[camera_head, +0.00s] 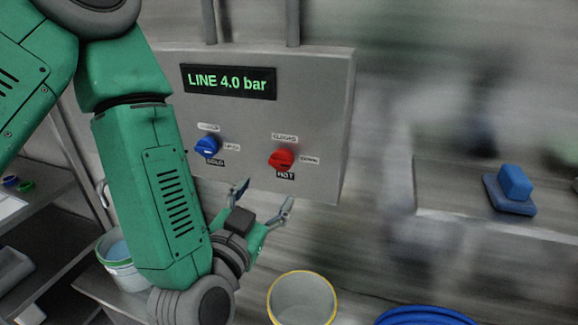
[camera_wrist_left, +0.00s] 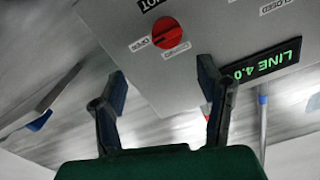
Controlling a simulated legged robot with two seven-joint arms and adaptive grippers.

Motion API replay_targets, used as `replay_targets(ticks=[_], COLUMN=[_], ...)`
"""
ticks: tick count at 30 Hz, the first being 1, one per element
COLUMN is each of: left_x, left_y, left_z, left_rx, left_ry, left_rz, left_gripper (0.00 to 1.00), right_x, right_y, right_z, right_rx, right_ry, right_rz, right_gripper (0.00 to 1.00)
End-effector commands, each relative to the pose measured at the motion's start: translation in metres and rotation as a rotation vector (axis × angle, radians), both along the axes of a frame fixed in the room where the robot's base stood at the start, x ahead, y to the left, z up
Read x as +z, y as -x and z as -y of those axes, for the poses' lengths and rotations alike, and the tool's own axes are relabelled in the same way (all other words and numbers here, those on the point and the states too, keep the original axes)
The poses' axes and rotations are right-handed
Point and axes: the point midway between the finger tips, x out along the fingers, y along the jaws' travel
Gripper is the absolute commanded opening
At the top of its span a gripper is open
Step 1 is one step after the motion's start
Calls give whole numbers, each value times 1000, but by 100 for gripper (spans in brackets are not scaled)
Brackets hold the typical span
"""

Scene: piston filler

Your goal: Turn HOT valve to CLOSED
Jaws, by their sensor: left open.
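The red HOT valve knob (camera_head: 281,159) sits on the lower right of the grey panel (camera_head: 330,110), with a label above it, one to its right and HOT below. It also shows in the left wrist view (camera_wrist_left: 167,33), ahead of the fingers. The blue COLD knob (camera_head: 207,146) is to its left on the panel. My left gripper (camera_head: 264,197) is open and empty, below the panel's lower edge and below the red knob, apart from it. In the left wrist view my left gripper (camera_wrist_left: 165,93) shows its two fingers spread wide. My right gripper is not in view.
A display (camera_head: 229,82) on the panel reads LINE 4.0 bar. A yellow-rimmed container (camera_head: 302,300) and a blue round rim (camera_head: 424,316) are below. A bucket (camera_head: 120,262) stands at the left behind my arm. A blue block-shaped object (camera_head: 514,184) rests on the right ledge.

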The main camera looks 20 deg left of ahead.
Motion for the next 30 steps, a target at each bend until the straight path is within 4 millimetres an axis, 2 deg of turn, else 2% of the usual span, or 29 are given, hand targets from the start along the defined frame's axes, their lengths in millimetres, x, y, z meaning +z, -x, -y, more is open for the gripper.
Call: replay_targets(ticks=[1, 18, 24, 30], left_x=[-5, -3, 2, 0], left_y=[-5, -38, -82, -110], left_z=[-3, 7, 4, 2], left_rx=[3, -1, 1, 0], left_ry=[5, 0, 3, 5], left_rz=[6, 4, -1, -2], left_gripper=[61, 61, 61, 61], right_x=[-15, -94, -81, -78], right_y=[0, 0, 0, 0], right_z=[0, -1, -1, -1], right_rx=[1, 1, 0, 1], right_ry=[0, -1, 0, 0], right_rz=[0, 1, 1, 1], right_gripper=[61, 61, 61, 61])
